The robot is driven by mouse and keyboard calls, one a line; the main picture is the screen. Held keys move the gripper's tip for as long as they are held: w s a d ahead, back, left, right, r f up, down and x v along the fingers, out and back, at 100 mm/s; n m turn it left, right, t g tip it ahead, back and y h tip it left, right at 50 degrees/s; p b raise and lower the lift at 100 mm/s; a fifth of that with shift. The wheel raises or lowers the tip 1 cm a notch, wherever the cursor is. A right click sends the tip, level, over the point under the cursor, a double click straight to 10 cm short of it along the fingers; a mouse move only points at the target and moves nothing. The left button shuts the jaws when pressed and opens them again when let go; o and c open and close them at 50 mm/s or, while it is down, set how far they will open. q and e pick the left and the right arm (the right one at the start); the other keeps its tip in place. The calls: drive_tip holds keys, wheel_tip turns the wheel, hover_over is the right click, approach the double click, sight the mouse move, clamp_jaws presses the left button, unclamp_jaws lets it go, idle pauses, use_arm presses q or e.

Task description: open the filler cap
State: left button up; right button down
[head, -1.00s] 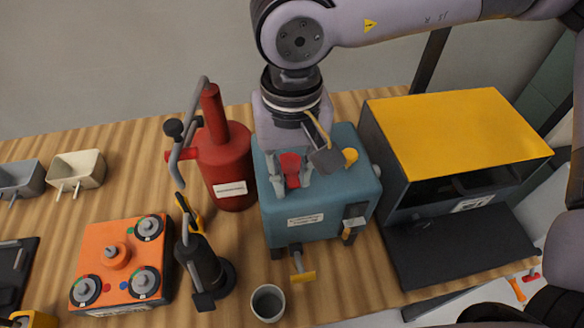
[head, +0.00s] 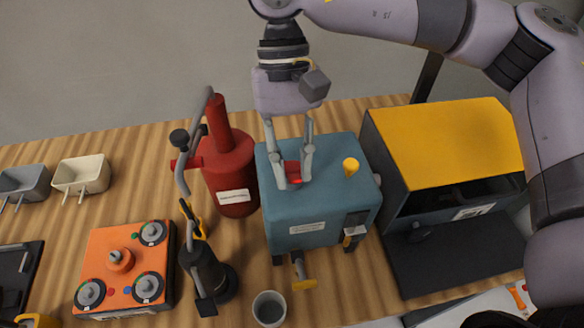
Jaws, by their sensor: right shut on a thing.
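The teal tank (head: 303,215) stands on the wooden bench, right of the red cylinder. The red cap (head: 294,171) shows at the tank's top face, which I take for the filler cap. My right gripper (head: 293,181) comes down from above and is shut on the red cap, one finger on each side. The fingers and palm hide part of the cap, and I cannot tell whether it is seated or lifted. A yellow knob (head: 350,166) stands on the tank's top, right of the gripper. My left gripper is not in view.
A red cylinder (head: 229,168) with a grey handle stands close left of the tank. A dark cabinet with a yellow top (head: 445,140) is on the right. In front are a black pump (head: 206,268), a grey cup (head: 269,309) and an orange box (head: 124,266).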

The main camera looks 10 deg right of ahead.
drive_tip(key=shift+w+r+g, duration=0.2)
drive_tip(key=shift+w+g, duration=0.3)
drive_tip(key=shift+g, duration=0.5)
drive_tip(key=shift+d+b, duration=0.1)
drive_tip(key=shift+b, duration=0.2)
drive_tip(key=c, duration=1.7)
unclamp_jaws()
drive_tip(key=shift+o, duration=0.9)
drive_tip(key=shift+w+d, duration=0.15)
drive_tip(key=shift+w+r, duration=0.1)
drive_tip(key=shift+r, duration=0.15)
drive_tip(key=v, duration=1.1)
drive_tip(key=shift+w, duration=0.3)
drive_tip(key=shift+r, duration=0.15)
